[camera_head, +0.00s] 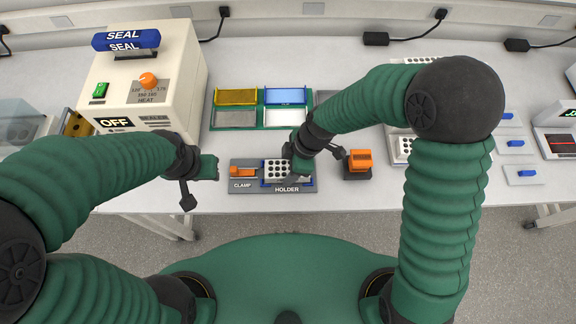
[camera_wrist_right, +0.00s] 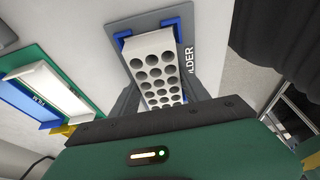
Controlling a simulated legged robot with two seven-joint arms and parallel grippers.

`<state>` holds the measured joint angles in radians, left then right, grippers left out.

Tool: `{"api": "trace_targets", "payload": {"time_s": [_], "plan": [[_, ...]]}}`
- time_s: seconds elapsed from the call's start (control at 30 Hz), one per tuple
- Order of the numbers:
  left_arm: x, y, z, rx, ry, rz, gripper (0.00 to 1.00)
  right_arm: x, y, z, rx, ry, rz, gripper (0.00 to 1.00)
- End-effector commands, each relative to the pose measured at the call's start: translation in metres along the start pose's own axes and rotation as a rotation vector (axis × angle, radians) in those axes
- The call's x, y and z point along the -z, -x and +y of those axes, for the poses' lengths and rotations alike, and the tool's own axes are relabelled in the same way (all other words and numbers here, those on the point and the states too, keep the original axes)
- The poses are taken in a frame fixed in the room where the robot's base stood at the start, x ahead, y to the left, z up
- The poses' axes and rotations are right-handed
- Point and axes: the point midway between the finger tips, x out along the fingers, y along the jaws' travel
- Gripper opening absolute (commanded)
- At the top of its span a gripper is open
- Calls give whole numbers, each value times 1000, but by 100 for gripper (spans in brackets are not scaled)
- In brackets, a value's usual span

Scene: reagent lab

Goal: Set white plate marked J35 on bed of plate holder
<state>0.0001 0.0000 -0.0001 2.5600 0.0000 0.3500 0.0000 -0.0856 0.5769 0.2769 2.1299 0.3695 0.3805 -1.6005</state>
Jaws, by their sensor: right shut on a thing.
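The white plate (camera_head: 278,170), with rows of dark round wells, is at the plate holder (camera_head: 300,188), between its blue corner guides. In the right wrist view the plate (camera_wrist_right: 158,68) lies over the grey holder base (camera_wrist_right: 192,45), with blue guides near its far end. I cannot tell whether it rests fully on the bed. No J35 mark is readable. My right gripper (camera_head: 299,163) is shut on the plate at its right end. My left gripper (camera_head: 203,183) is empty, left of the holder; its jaw gap is unclear.
An orange clamp handle (camera_head: 242,171) sits at the holder's left. A green tray rack (camera_head: 262,127) lies behind. The sealer (camera_head: 140,85) stands at the left. An orange-topped block (camera_head: 360,160) stands right of the holder. The table's front edge is close to the holder.

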Motion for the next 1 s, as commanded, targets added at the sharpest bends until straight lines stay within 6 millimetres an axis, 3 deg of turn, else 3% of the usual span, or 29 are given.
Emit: {"api": "trace_targets", "payload": {"time_s": [0.87, 0.9, 1.0], "plan": [[-2, -7, 0, 0, 0, 0, 36, 4, -4, 0, -4, 1, 19, 14], [-2, -7, 0, 0, 0, 0, 36, 4, -4, 0, -4, 1, 19, 59], [-2, -7, 0, 0, 0, 0, 36, 4, -4, 0, -4, 1, 19, 72]]}}
